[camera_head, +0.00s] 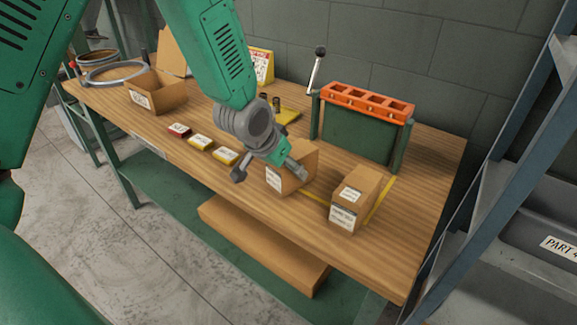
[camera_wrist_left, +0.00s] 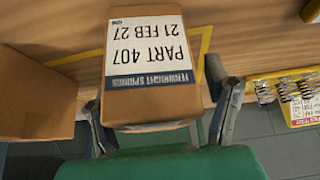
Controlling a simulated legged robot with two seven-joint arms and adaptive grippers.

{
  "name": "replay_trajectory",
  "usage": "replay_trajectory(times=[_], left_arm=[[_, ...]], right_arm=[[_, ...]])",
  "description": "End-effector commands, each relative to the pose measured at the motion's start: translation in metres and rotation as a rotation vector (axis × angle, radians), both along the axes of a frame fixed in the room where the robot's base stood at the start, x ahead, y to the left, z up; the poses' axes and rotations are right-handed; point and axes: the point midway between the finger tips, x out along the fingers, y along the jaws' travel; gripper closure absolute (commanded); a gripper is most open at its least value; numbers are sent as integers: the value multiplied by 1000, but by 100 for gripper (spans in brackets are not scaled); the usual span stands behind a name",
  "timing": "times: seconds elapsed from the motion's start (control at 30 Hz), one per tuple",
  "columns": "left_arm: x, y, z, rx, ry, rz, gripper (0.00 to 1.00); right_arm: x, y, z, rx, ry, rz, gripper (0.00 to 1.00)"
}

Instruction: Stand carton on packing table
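My left gripper (camera_head: 291,168) is at a brown carton (camera_head: 274,181) near the middle of the packing table (camera_head: 240,185), covering part of it. In the left wrist view this carton (camera_wrist_left: 150,100) lies between the two fingers (camera_wrist_left: 155,95), its white label upside down and reading PART 407. Yellow tape (camera_head: 380,200) marks the tabletop beside the cartons. My right gripper is not in view.
A green rack with an orange top (camera_head: 366,103) and a lever stands behind the cartons. An open box (camera_head: 157,95) and small red and yellow packs (camera_head: 200,142) lie left. A yellow spring tray (camera_head: 287,115) is behind. The front right tabletop is clear.

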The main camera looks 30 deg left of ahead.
Motion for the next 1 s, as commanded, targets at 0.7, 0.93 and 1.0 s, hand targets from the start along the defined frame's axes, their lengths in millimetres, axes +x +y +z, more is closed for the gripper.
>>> replay_trajectory(times=[0.7,0.93,1.0], left_arm=[[-26,4,49,0,-4,-4,30],[-50,1,89,5,-3,-3,30],[-55,0,97,7,-3,-2,30]], right_arm=[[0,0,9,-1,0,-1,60],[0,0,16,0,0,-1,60],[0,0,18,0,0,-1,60]])
